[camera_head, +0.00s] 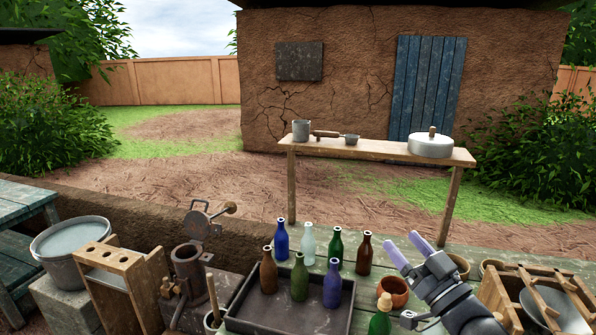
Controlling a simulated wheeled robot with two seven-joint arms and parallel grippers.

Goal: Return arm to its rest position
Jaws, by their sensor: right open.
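My right gripper (406,247) shows at the lower right, its arm coming in from the bottom right. Its two pale purple fingers are apart, with nothing seen between them. It is over the right part of the near green table, right of the brown bottle (364,254) and above the clay cup (393,291) in the picture. Part of the table is hidden behind the gripper and arm. My left gripper is not in view.
A dark tray (245,316) holds several bottles, with more bottles standing behind it. A wooden rack (540,295) stands at the right, and a metal press (187,262) at the left. A bench (375,148) with a pot stands farther back. Open ground lies between.

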